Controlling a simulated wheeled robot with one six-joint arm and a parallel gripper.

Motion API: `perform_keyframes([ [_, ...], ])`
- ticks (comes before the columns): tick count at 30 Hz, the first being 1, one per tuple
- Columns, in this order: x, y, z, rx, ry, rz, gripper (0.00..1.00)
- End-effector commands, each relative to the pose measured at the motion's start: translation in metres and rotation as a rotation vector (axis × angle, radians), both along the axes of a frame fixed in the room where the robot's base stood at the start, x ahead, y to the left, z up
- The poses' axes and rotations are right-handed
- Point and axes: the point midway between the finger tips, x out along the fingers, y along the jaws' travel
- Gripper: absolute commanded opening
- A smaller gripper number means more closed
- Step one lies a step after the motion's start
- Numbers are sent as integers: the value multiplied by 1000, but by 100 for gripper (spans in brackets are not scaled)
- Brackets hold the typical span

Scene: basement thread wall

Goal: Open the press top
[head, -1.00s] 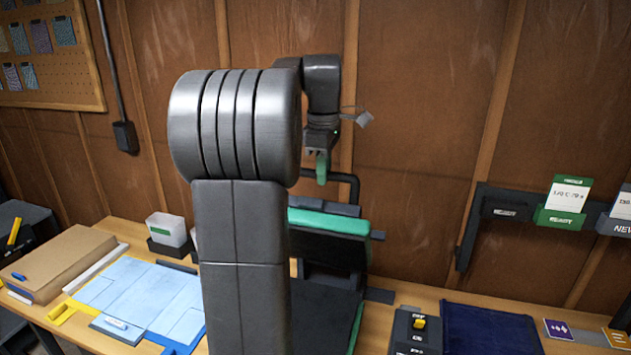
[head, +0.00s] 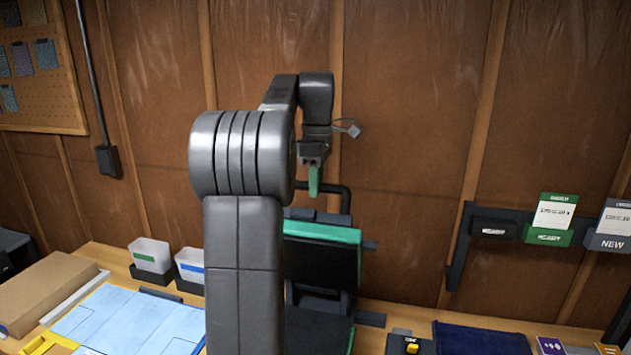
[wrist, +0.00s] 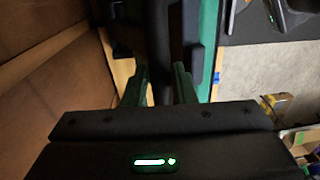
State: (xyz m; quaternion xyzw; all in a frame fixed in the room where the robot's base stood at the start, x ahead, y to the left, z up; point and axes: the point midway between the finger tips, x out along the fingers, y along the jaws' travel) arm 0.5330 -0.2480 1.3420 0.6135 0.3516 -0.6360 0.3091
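The press stands on the bench, partly hidden behind my own arm. Its green-edged black top (head: 322,232) is raised and tilted up at the back, apart from the dark lower bed (head: 322,332). A black bar handle (head: 345,196) sticks up behind the top. My gripper (head: 313,182) points down at this handle, just above the top. In the wrist view its two green fingers (wrist: 159,82) stand apart, with the black bar (wrist: 160,40) between them. Contact between fingers and bar is not clear.
Small white bins (head: 150,255), a blue mat (head: 125,322) and a cardboard box (head: 45,290) lie left of the press. A dark blue cloth (head: 480,338) and a control box (head: 410,344) lie right. A wall rack (head: 490,228) holds cards.

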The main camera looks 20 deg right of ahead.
Motion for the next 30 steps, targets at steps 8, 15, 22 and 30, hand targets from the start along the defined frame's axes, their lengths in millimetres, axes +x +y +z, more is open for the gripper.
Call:
perform_keyframes([
  [8, -4, 4, 3, -4, -4, 0, 41],
  [15, -6, 6, 5, -7, -6, 1, 41],
  [22, -10, 9, 6, -13, -15, 1, 41],
  [30, -24, 25, -2, -53, -75, 3, 41],
])
